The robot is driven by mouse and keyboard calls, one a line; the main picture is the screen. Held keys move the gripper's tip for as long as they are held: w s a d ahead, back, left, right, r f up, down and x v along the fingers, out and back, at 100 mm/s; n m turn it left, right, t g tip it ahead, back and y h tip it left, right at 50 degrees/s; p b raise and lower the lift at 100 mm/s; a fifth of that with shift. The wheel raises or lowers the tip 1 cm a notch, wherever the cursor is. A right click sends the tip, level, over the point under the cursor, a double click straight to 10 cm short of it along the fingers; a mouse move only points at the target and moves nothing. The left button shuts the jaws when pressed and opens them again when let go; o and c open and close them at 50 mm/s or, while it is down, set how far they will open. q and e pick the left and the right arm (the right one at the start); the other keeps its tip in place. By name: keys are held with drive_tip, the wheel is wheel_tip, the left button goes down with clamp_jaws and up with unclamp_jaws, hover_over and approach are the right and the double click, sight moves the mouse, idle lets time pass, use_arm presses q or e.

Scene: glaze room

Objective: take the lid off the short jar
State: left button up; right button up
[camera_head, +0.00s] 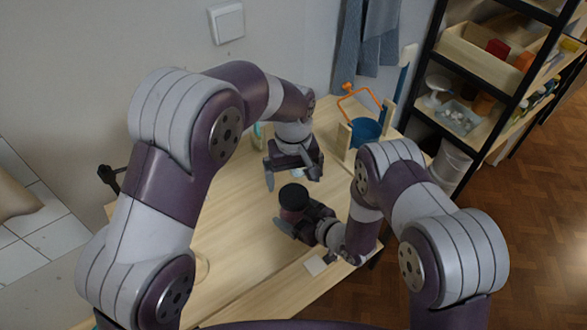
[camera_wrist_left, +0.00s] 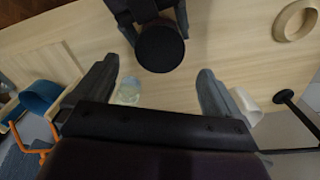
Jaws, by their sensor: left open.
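The short jar (camera_head: 292,214) has a reddish body and a round black lid (camera_head: 294,196). It stands upright near the middle of the wooden table, and the lid is on it. In the left wrist view the lid (camera_wrist_left: 160,48) shows from above and hides the body. My right gripper (camera_head: 300,222) comes in low from the right, with its fingers on either side of the jar below the lid; it looks shut on the body. My left gripper (camera_head: 294,172) is open and empty, pointing down behind the jar. Its fingers in the left wrist view (camera_wrist_left: 152,92) are apart from the lid.
A small clear glass item (camera_wrist_left: 129,90) lies below my left gripper. Shelves (camera_head: 470,75) stand to the right.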

sight(294, 195)
use_arm(q)
wheel_tip(294, 195, down, 6)
drive_tip(key=c, duration=1.1)
drive_tip(key=shift+n, duration=1.4)
drive_tip(key=shift+r, duration=0.2)
drive_tip(key=shift+r, duration=0.95)
